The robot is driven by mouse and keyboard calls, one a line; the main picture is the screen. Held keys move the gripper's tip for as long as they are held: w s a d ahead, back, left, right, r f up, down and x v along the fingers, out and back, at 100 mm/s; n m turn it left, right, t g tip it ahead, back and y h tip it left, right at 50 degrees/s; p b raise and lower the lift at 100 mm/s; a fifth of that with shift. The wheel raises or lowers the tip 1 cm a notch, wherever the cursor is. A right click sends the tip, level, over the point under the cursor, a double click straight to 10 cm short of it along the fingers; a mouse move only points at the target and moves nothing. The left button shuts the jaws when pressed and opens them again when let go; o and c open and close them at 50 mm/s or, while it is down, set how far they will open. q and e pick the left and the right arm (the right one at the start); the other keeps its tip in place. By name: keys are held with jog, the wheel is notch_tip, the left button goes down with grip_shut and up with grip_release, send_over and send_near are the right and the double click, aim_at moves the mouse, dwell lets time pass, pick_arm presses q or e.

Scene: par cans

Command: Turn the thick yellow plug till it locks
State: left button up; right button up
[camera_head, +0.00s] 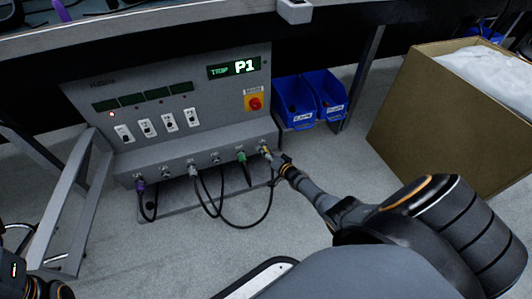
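The yellow plug (265,150) sits at the rightmost socket of the grey panel's lower ledge. It is small here, and I cannot tell how far it is turned or whether it is locked. My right gripper (278,159) reaches in from the lower right, its tip right beside the plug. The fingers are too small and dark to show whether they are open or closed on it. A dark part of my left arm shows at the bottom left corner; its gripper is not visible.
The grey panel (215,101) has a display reading "TRIP P1", switches, and a red button (255,103) on yellow. A green plug (241,157), a purple plug (140,186) and black cables hang along the ledge. Blue bins (296,103) and a cardboard box (430,125) stand right.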

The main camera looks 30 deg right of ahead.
jog(key=shift+s, duration=0.6)
jog(key=v, duration=1)
jog(key=shift+s+r, duration=0.25)
jog(key=shift+s, duration=0.15)
